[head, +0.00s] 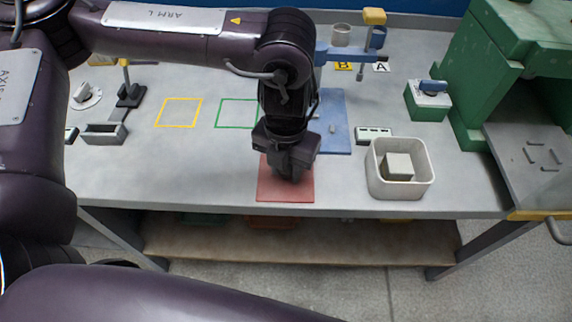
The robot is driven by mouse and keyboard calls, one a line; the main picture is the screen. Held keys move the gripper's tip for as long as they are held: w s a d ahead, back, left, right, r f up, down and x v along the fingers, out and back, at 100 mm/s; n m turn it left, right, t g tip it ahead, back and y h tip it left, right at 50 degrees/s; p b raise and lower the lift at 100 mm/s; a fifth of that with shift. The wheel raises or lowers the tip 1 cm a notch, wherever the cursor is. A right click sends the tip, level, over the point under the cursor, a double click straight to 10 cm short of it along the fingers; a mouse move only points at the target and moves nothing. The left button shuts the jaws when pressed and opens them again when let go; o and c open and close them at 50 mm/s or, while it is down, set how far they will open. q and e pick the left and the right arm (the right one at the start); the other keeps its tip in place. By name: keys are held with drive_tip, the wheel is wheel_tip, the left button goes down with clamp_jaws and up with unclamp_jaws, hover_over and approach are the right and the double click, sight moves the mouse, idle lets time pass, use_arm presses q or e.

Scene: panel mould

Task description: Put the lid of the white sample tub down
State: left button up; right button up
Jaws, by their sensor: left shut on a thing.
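My left gripper (291,172) points down over the red mat (298,193) near the front edge of the bench. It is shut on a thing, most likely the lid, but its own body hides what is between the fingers. I cannot tell whether the held thing touches the mat. A white open-topped tub (378,184) stands to the right of the gripper, with a pale grey block (398,166) inside. I cannot tell whether this is the sample tub. My right gripper is not in view.
Yellow (179,112) and green (237,113) outlined squares lie empty to the left. A blue plate (335,140) is behind the gripper. A small white-topped box (373,135) and a green box with a blue handle (428,100) stand right. A green machine (510,50) bounds the right.

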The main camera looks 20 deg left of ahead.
use_arm(q)
drive_tip(key=shift+f, duration=0.2)
drive_tip(key=o, duration=0.9)
drive_tip(key=shift+o, duration=0.3)
drive_tip(key=shift+r, duration=0.15)
drive_tip(key=shift+r, duration=0.25)
wheel_tip(320, 180, up, 12)
drive_tip(key=p, duration=0.1)
drive_tip(key=shift+f, duration=0.2)
